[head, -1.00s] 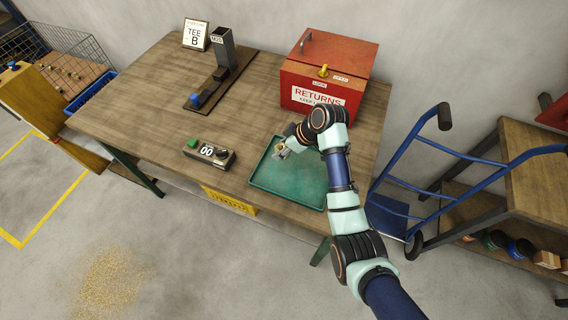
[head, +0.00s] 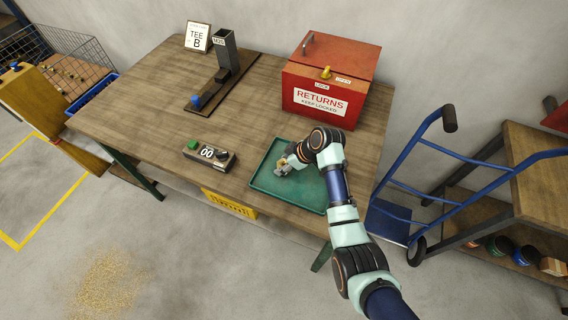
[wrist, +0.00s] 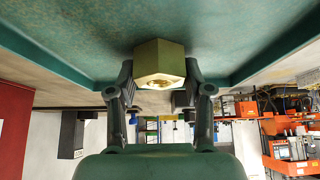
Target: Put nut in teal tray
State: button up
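The brass hex nut (wrist: 159,62) is between my two dark fingertips in the wrist view, with its threaded hole facing the camera. My gripper (head: 283,169) is shut on it; the fingers also show in the wrist view (wrist: 159,80). The teal tray (head: 310,197) lies at the front right of the workbench. My gripper and the nut are low over its left part, inside the rim. The tray floor (wrist: 160,22) fills the top of the wrist view, close to the nut. I cannot tell whether the nut touches it.
A red returns box (head: 330,85) stands behind the tray. A stand with an upright tube (head: 224,50) is at the back. A blue hand truck (head: 415,180) stands right of the bench.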

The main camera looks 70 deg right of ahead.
jog(key=shift+o, duration=1.4)
jog(key=shift+r, duration=0.15)
jog(key=p+v, duration=0.3)
jog(key=v, duration=0.9)
